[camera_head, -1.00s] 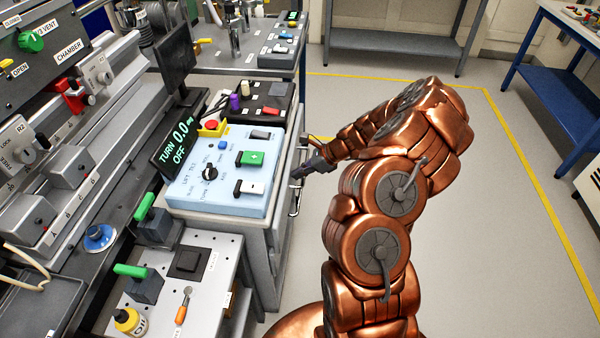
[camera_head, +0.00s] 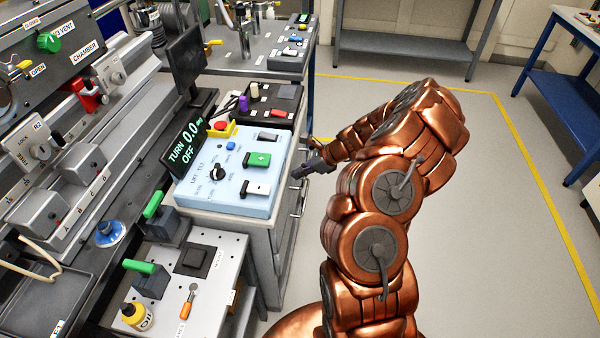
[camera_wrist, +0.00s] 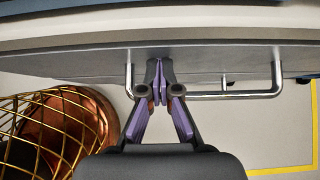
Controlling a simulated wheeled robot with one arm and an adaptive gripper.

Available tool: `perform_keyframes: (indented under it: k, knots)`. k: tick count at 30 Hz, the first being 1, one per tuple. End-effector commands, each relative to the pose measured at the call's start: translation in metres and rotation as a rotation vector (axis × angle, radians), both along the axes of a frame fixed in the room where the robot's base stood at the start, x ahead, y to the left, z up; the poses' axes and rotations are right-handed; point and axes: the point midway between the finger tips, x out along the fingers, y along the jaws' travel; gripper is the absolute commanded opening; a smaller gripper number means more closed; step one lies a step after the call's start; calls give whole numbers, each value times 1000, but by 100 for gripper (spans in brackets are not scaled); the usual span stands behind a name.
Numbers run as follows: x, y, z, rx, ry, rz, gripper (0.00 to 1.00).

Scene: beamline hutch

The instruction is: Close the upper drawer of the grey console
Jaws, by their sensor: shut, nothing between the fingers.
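The grey console (camera_head: 262,245) stands left of my arm, under a light blue control panel. Its upper drawer front shows edge-on in the head view, so any gap is hard to judge. In the wrist view the grey drawer front (camera_wrist: 225,62) spans the picture, with a metal bar handle (camera_wrist: 235,95). My gripper (camera_wrist: 160,66) is shut and empty. Its tips are at the drawer front, near the left end of the handle; contact cannot be told for certain. In the head view my gripper (camera_head: 300,172) is beside the console's right side, partly hidden by my arm.
The blue control panel (camera_head: 222,196) with switches sits on top of the console. A pegboard-like bench (camera_head: 215,290) with green-handled parts is in front of it. Open floor (camera_head: 480,200) with a yellow line lies to the right. A blue table (camera_head: 565,85) stands at the far right.

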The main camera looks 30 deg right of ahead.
Motion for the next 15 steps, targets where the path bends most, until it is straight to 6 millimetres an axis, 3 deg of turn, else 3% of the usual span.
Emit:
perform_keyframes:
  k: [1,3,15]
  knots:
    - [-1,-2,13,4,-3,1,0]
    - [-5,-10,21,1,-3,-1,0]
    - [-24,-43,59,-5,-4,1,0]
